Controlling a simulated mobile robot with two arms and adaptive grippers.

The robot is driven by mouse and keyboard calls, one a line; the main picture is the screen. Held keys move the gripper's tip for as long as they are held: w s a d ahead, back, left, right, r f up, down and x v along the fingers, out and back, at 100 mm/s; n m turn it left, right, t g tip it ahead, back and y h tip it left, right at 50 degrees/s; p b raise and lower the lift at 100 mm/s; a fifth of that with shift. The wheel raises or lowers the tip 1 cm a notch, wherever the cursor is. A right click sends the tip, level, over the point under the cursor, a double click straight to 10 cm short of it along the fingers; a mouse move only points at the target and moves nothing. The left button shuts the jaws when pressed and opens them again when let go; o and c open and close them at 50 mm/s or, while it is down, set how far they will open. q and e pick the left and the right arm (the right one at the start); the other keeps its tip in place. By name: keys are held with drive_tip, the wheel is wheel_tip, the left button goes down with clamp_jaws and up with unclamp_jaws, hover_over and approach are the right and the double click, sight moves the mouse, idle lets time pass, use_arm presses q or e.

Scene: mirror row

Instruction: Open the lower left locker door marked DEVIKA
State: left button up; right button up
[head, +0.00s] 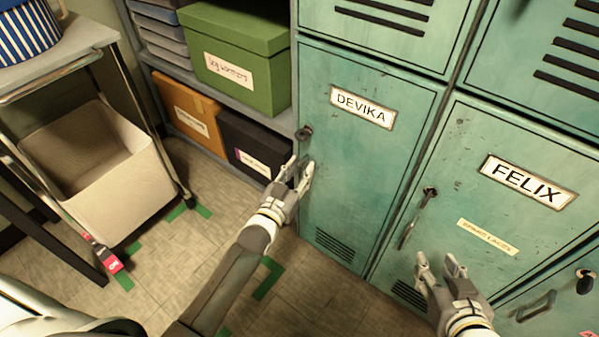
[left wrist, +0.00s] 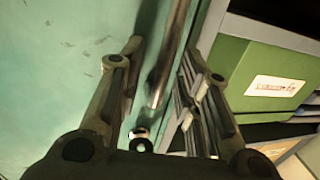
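The teal locker door marked DEVIKA (head: 350,150) looks closed in the head view, with a lock (head: 304,133) high on its left edge. My left gripper (head: 300,166) is just below the lock at that edge and hides what is behind it. In the left wrist view, a metal bar (left wrist: 170,55), apparently the door handle, runs between the two spread fingers (left wrist: 160,52). I see no clear grip on it; contact cannot be told. My right gripper (head: 438,259) is open and empty in front of the FELIX door's lower part.
The FELIX door (head: 528,180) stands to the right with a hanging handle (head: 405,234). Shelves with a green box (head: 240,60) and a dark box (head: 255,142) are left of the lockers. A cream bin (head: 110,185) stands further left. Floor before the door is clear.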

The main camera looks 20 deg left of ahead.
use_arm(q)
clamp_jaws()
idle(0.6)
